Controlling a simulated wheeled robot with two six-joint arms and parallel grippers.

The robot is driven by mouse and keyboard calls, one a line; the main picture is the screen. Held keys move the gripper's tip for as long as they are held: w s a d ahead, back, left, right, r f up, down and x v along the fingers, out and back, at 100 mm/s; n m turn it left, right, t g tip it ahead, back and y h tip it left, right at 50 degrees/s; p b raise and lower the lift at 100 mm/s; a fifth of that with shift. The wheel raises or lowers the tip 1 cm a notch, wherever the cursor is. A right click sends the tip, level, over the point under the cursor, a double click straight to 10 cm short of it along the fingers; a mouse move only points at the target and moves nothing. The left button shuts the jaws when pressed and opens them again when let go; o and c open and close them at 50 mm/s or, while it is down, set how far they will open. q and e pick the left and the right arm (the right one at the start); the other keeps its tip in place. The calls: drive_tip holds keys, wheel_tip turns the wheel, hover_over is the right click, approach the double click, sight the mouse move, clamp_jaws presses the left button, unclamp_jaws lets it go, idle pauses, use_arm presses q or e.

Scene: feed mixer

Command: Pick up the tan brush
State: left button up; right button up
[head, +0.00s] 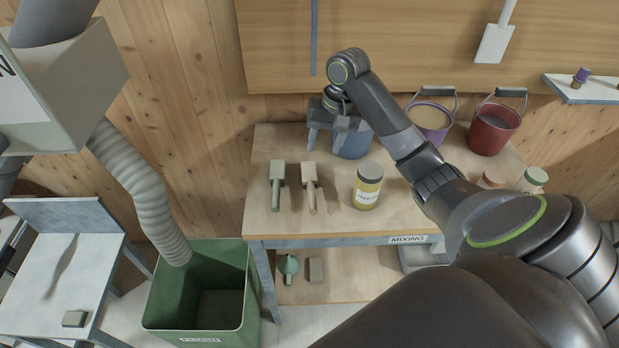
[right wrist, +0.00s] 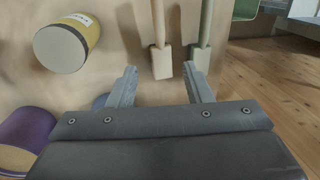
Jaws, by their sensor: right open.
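The tan brush (head: 310,182) lies on the mixing table with its block-shaped head toward the back and its handle toward the front. A green brush (head: 277,182) lies just left of it. My right gripper (head: 326,138) is open and empty, behind the brushes near the table's back. In the right wrist view, the tan brush (right wrist: 162,62) shows beyond the fingertips, its head roughly in line with the gap between them (right wrist: 161,82). The green brush (right wrist: 203,45) is to its right there. No contact shows. My left gripper is not in view.
A yellow jar (head: 368,186) stands right of the tan brush. A blue bucket (head: 354,143) is close beside my right gripper, with purple (head: 430,122) and red (head: 493,130) buckets farther right. A green bin (head: 197,318) stands on the floor at left. The table front is clear.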

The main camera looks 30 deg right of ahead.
drive_tip(key=b, duration=0.6)
approach(312, 187)
drive_tip(key=f, duration=0.3)
drive_tip(key=w+f, duration=0.1)
drive_tip(key=shift+a+f, duration=0.35)
drive_tip(key=shift+a+f+p, duration=0.2)
drive_tip(key=shift+f, duration=0.85)
drive_tip(key=shift+a+f+p, duration=0.15)
drive_tip(key=shift+f+p, duration=0.1)
drive_tip(key=shift+f, duration=0.75)
drive_tip(key=shift+a+f+p, duration=0.2)
drive_tip(key=shift+f, duration=0.85)
clamp_jaws()
